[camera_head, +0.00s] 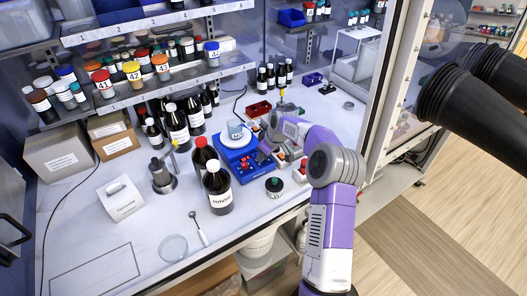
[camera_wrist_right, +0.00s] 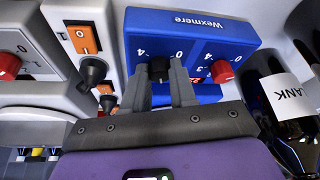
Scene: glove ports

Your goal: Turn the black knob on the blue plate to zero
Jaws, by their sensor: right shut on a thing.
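The blue plate (camera_head: 236,167), a blue hot plate with a white round top and a glass beaker (camera_head: 235,129) on it, stands on the bench in the head view. Its blue front, lettered "Wexmere" (camera_wrist_right: 188,20), shows in the right wrist view. The black knob (camera_wrist_right: 158,66) is on this front, with printed numbers around it. A red knob (camera_wrist_right: 222,71) sits beside it. My right gripper (camera_head: 264,152) is at the plate's front; in the wrist view its fingers (camera_wrist_right: 165,84) are closed around the black knob. The knob's pointer is hidden. My left gripper is not visible.
A neighbouring device with an orange switch (camera_wrist_right: 82,38) and a black knob (camera_wrist_right: 93,70) is close by in the wrist view. Dark bottles, including one labelled "RINSE" (camera_head: 217,188), stand left of the plate. A small dark jar (camera_head: 274,187) stands in front.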

